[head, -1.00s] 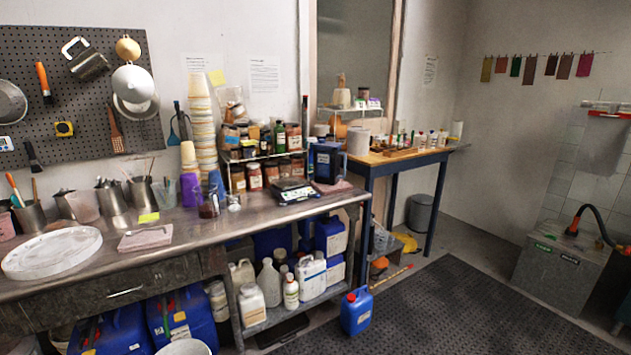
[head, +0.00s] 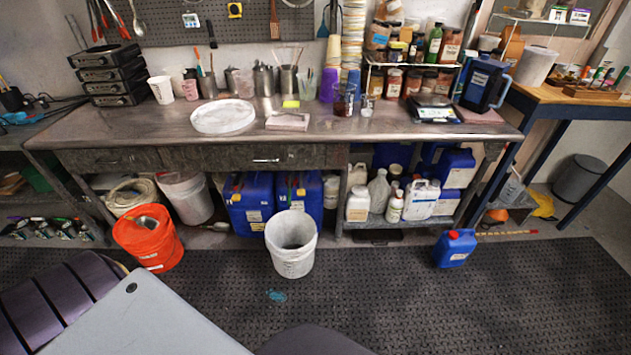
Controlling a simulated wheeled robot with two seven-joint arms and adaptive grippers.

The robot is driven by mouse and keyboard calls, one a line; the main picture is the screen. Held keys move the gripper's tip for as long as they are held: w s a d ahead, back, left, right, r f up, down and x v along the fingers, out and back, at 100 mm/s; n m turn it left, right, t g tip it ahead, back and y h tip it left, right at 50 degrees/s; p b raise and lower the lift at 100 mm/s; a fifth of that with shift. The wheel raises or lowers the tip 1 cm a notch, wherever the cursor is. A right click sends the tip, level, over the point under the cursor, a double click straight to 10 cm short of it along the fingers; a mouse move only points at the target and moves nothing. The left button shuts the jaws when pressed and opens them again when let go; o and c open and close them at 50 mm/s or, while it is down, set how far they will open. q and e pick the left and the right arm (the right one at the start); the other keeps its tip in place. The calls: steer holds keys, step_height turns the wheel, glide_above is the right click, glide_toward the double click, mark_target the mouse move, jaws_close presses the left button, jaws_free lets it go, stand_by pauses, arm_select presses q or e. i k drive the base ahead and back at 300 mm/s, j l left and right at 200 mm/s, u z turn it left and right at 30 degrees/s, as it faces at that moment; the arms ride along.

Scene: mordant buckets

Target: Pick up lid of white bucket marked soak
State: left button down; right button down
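A white round disc with a low rim, which looks like a bucket lid (head: 223,117), lies flat on the metal workbench (head: 340,128). An open white bucket (head: 292,262) stands on the floor mat in front of the bench, with a small label too small to read. A second whitish bucket (head: 187,198) stands under the bench; I cannot tell whether it has a lid. I cannot read "soak" on either. Neither of my grippers shows.
An orange bucket (head: 149,241) with something inside stands left of the white one. Blue jerrycans (head: 248,203) stand under the bench, and a small blue canister (head: 455,249) on the mat. A pinkish slab (head: 288,122) lies beside the disc. The mat (head: 380,285) in front is mostly clear.

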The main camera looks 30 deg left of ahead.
mark_target(223, 116)
steer(key=u, duration=1.65)
